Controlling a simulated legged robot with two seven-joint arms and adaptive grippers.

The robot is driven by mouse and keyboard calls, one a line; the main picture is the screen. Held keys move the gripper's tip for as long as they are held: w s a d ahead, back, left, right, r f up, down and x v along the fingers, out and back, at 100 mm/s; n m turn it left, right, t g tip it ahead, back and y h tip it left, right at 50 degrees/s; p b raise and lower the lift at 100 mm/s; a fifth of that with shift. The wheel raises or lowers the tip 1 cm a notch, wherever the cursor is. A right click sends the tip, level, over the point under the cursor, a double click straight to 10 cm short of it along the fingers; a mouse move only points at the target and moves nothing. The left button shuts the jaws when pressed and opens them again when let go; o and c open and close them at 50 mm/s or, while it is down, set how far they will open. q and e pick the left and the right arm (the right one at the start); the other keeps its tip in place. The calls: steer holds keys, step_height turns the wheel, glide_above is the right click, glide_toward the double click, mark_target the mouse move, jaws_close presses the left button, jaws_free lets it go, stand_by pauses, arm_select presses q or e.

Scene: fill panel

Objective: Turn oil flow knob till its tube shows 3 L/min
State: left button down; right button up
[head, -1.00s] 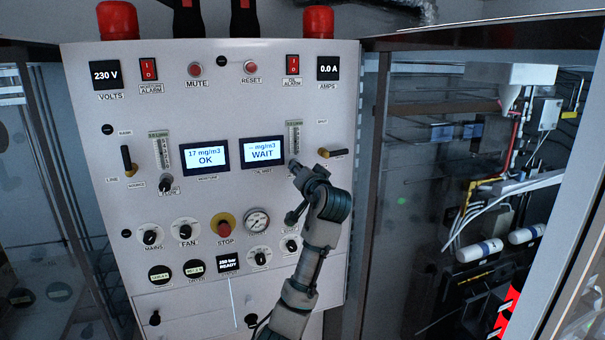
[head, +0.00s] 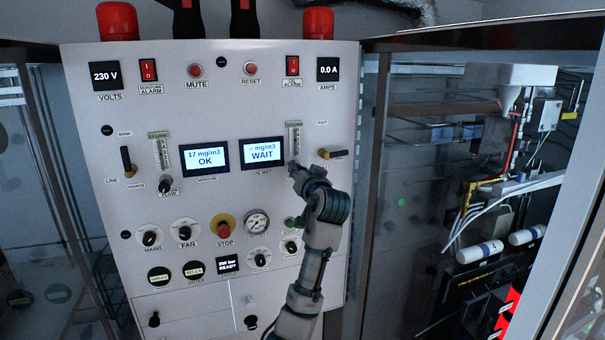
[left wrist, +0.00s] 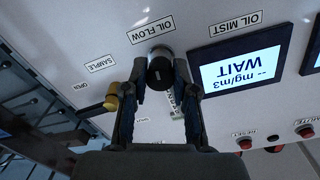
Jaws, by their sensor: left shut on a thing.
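The oil flow knob (left wrist: 160,70) is black and round on the white panel, below its "OIL FLOW" label in the left wrist view. My left gripper (left wrist: 159,82) has a finger on each side of it and is shut on it. In the head view my left gripper (head: 296,168) covers the knob. The oil flow tube (head: 295,138) is a narrow upright scale just above the gripper; its reading is too small to tell. In the left wrist view the tube (left wrist: 178,98) is partly hidden by a finger. My right gripper is not in view.
The oil mist display (head: 263,153) reads "WAIT" beside the tube. A yellow-tipped sample lever (head: 324,154) sits close right of the gripper. The moisture display (head: 205,157) reads "OK". A pressure gauge (head: 256,222) and the red stop button (head: 224,229) are lower on the panel.

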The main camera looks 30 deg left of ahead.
arm_select(q)
steer(key=c, duration=0.9)
jaws_free()
steer(key=shift+r, duration=0.2)
steer(key=shift+a+f, duration=0.1)
steer(key=v, duration=1.2)
steer(key=shift+a, duration=0.1)
